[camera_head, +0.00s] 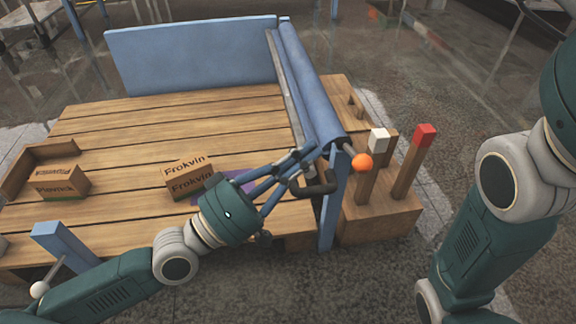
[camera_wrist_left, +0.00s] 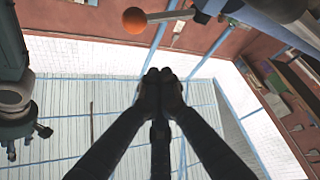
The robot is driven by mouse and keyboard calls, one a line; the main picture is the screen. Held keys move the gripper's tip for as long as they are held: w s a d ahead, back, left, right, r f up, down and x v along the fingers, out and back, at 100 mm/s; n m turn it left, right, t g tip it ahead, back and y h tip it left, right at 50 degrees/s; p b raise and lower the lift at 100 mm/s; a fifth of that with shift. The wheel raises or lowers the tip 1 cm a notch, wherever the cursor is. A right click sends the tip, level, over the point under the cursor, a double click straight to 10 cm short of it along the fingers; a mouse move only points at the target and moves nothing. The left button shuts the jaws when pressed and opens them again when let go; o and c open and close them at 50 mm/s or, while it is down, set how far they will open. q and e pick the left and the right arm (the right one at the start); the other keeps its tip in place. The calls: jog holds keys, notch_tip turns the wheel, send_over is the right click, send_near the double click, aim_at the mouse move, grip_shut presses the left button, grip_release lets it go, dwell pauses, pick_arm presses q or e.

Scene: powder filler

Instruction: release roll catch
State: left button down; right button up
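A blue roll (camera_head: 310,90) lies along the right edge of the wooden table. At its near end a short metal rod carries an orange ball knob (camera_head: 362,161). The orange knob (camera_wrist_left: 135,20) and its grey rod also show at the top of the left wrist view. My left gripper (camera_head: 306,160) is just left of the roll's near end, apart from the knob. In the left wrist view its dark fingers (camera_wrist_left: 160,78) meet at the tips with nothing visible between them. A dark curved handle (camera_head: 318,187) is close by the fingers, and contact cannot be told.
A blue panel (camera_head: 190,55) stands at the back. Right of the roll are a white-topped post (camera_head: 378,140) and a red-topped post (camera_head: 424,135).

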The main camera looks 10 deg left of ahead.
pick_arm(q)
jog(key=v, duration=0.3)
jog(key=shift+a+f, duration=0.2)
dwell(0.3)
